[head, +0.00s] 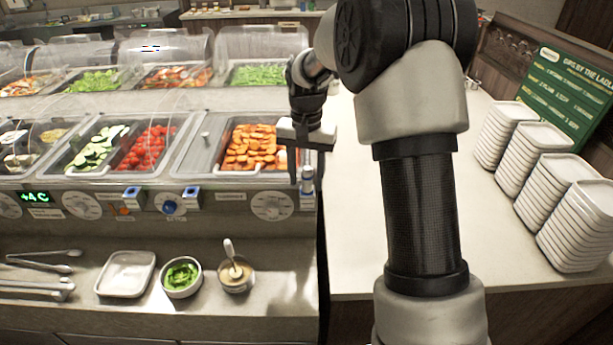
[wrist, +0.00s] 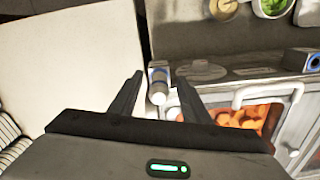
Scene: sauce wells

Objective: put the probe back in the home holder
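A slim pale cylinder with a blue band, which looks like the probe (head: 307,180), stands at the right end of the counter's front panel. In the wrist view the probe (wrist: 158,92) shows between my fingers, with a gap on each side. My gripper (head: 306,172) points down right over it; in the wrist view my gripper (wrist: 160,78) is open. I cannot tell whether the probe sits in a holder there. Two blue-faced holders (head: 132,196) (head: 191,194) are on the panel farther left; which one is the home holder is not clear.
Food wells under clear guards, with a carrot well (head: 252,146) beside my gripper, fill the left. A white tray (head: 126,273), green bowl (head: 181,277), sauce bowl (head: 235,274) and tongs (head: 38,288) lie on the front ledge. Plate stacks (head: 570,225) stand right; the counter between is clear.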

